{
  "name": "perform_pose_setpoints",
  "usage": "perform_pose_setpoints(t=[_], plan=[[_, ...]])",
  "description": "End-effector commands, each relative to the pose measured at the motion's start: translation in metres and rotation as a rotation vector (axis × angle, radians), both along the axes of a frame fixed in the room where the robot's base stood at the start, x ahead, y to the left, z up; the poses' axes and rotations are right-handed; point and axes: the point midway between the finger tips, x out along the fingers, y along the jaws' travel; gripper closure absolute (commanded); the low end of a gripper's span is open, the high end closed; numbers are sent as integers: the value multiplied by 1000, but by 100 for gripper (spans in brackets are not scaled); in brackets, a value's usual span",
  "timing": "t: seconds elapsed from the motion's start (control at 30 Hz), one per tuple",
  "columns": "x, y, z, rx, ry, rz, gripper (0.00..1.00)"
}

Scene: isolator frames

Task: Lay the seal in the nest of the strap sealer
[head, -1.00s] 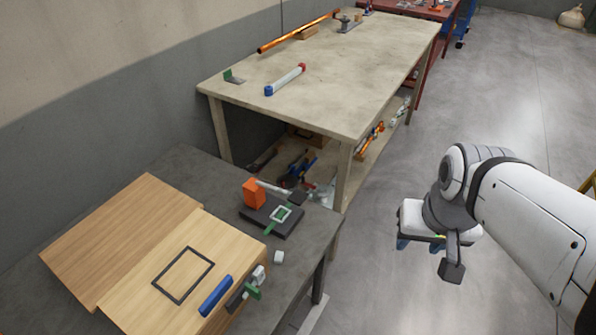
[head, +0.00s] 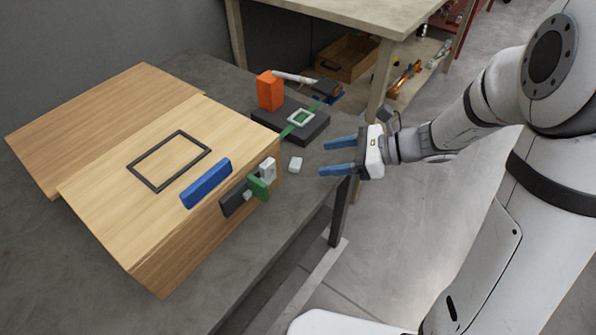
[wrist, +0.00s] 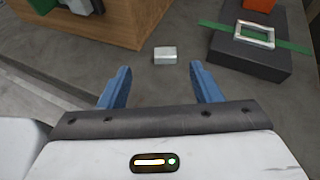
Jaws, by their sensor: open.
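The seal, a small pale block (head: 296,164), lies on the dark grey table just right of the wooden box. It also shows in the wrist view (wrist: 165,55), ahead of the fingers and roughly centred between them. The strap sealer (head: 290,124) has a dark base, an orange block (head: 270,90) and a lever arm raised toward the right. A pale square frame, likely the nest (head: 301,117), sits on its base over a green strap (head: 287,131). My gripper (head: 338,157), with blue fingers, is open and empty, right of the seal and apart from it.
A wooden box (head: 190,255) with a blue bar (head: 206,183) and a green-and-dark latch (head: 257,189) on its edge stands left of the seal. A pale workbench (head: 330,15) is behind. The tabletop around the seal is clear.

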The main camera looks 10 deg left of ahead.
Motion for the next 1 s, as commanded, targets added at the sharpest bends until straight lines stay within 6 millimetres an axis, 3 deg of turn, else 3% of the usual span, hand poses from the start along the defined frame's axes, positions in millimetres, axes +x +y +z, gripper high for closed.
perform_pose_setpoints(t=[0.03,0.7,1.0], plan=[[4,2,-9,15,20,-18,42],[6,70,-44,33,38,-38,42],[7,72,-43,32,38,-43,43]])
